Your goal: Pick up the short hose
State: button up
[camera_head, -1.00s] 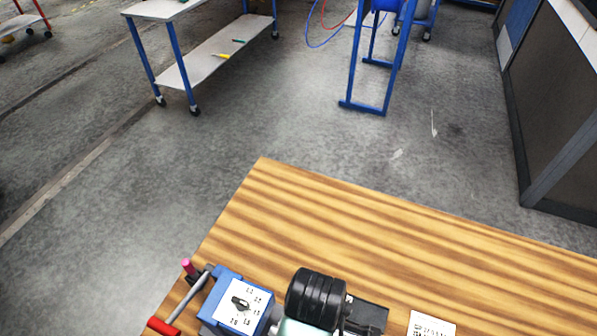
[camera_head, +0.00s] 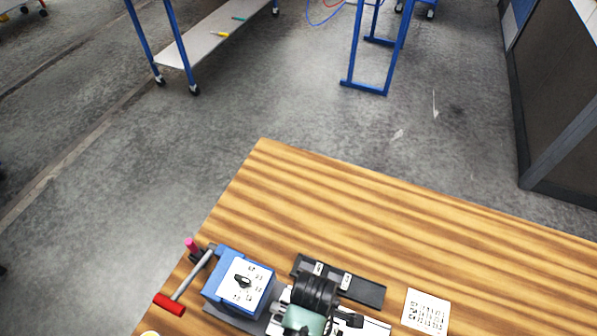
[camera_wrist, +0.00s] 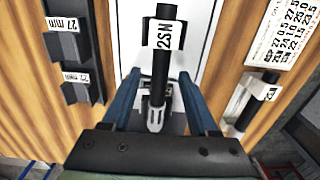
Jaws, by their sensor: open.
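In the wrist view a black hose (camera_wrist: 160,68) with a white "2SN" label and a silver end fitting stands between the two blue fingers of my gripper (camera_wrist: 157,82). The fingers are open, with a gap on each side of the hose. A second labelled black hose (camera_wrist: 258,102) with a light fitting lies to the right, outside the fingers. I cannot tell which of the two is shorter. In the head view my arm hides most of this area.
A blue machine (camera_head: 240,281) with a red-handled lever (camera_head: 171,304) stands to the left. A printed card (camera_head: 426,312) lies to the right. The far part of the bench is clear.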

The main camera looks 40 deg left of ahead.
grip_shut()
dwell(0.3)
jog(key=shift+r, duration=0.15)
